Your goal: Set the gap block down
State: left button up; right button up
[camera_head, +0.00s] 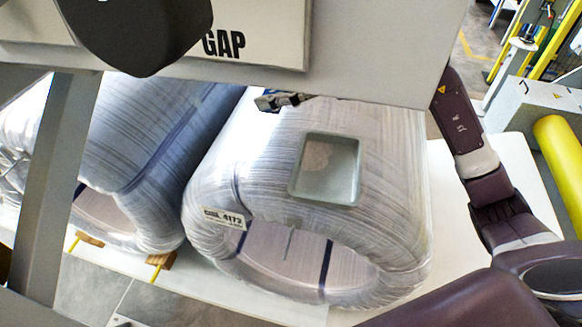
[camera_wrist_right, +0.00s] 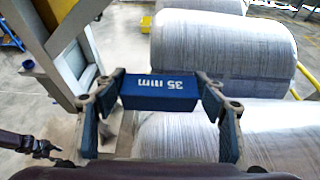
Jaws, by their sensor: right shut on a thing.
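The gap block (camera_wrist_right: 160,104) is a blue bar marked "35 mm", its text upside down in the right wrist view. My right gripper (camera_wrist_right: 160,88) is shut on it, one finger at each end, and holds it in front of the wrapped coils. In the head view a small dark gripper part (camera_head: 283,100) shows below the grey panel's lower edge; the panel hides the rest, and I cannot tell for sure whose it is. A grey-green square tray (camera_head: 296,180) sits on top of the right coil. A dark gripper, seemingly my left (camera_wrist_right: 42,147), shows small at left in the wrist view; its jaw state is unclear.
A grey panel with a "GAP" sign (camera_head: 255,42) blocks the top of the head view. The film-wrapped right coil (camera_head: 395,150) and left coil (camera_head: 150,130) stand close together on a white surface (camera_head: 470,285). A yellow roller (camera_head: 562,165) stands at right.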

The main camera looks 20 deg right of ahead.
jog(key=shift+w+a, duration=0.1)
jog(key=shift+w, duration=0.05)
jog(key=p, duration=0.1)
send_over(280, 166)
notch_tip(280, 166, down, 6)
jog(key=f, duration=0.1)
notch_tip(280, 166, down, 7)
jog(key=shift+a+f+p, duration=0.1)
jog(key=shift+p, duration=0.45)
jog(key=shift+f+p, duration=0.3)
jog(key=shift+f, duration=2.45)
pick_arm(q)
notch_tip(280, 166, up, 3)
jog(key=shift+d+f, duration=0.1)
jog(key=shift+d, duration=0.05)
pick_arm(e)
jog(key=shift+f, duration=0.1)
jog(key=o, duration=0.8)
jog(key=shift+f, duration=0.1)
pick_arm(q)
jog(key=shift+f, duration=0.15)
pick_arm(e)
jog(key=o, duration=0.4)
